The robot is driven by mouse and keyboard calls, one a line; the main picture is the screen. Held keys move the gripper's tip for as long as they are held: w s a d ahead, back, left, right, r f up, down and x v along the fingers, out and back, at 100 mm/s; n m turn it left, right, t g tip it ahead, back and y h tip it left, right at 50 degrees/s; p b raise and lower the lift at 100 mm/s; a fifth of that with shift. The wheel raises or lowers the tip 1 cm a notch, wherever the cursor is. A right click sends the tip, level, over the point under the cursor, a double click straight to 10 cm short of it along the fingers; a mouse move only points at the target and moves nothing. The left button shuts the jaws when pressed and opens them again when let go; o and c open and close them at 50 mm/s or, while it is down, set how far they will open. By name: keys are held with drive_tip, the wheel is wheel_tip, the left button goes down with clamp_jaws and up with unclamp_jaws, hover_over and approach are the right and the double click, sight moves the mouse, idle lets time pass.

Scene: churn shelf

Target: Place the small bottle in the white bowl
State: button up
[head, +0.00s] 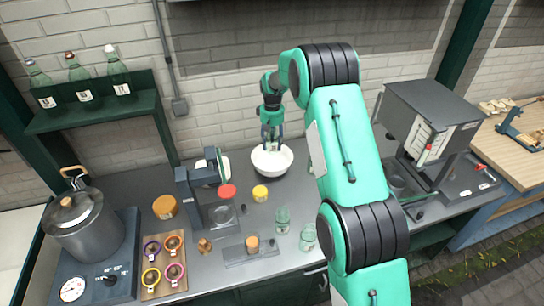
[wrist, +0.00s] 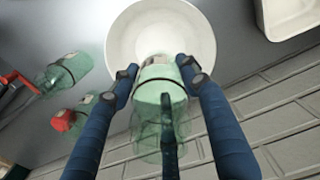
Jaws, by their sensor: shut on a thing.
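The white bowl (head: 283,166) stands on the grey counter near the brick wall. It also shows at the top of the wrist view (wrist: 128,30). My gripper (head: 270,143) is directly above the bowl, pointing down. In the wrist view my gripper (wrist: 158,70) is shut on the small bottle (wrist: 160,88), made of pale green clear glass. The bottle's far end overlaps the bowl's opening in the wrist view. I cannot tell whether it touches the bowl. In the head view the bottle is mostly hidden by the fingers.
Three green bottles (head: 79,84) stand on a wall shelf at the left. Clear glasses (head: 282,220) stand in front. A large machine (head: 425,125) is at right.

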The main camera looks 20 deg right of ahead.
sight(272, 153)
idle(0.4)
drive_tip(key=shift+f, duration=3.1)
drive_tip(key=shift+f+b, duration=0.3)
drive_tip(key=shift+f, duration=1.6)
drive_tip(key=shift+f, duration=0.1)
drive_tip(key=o, duration=1.3)
drive_tip(key=shift+c, duration=0.2)
wheel_tip(272, 153, up, 12)
drive_tip(key=shift+r+p, duration=0.1)
drive_tip(key=shift+p, duration=0.2)
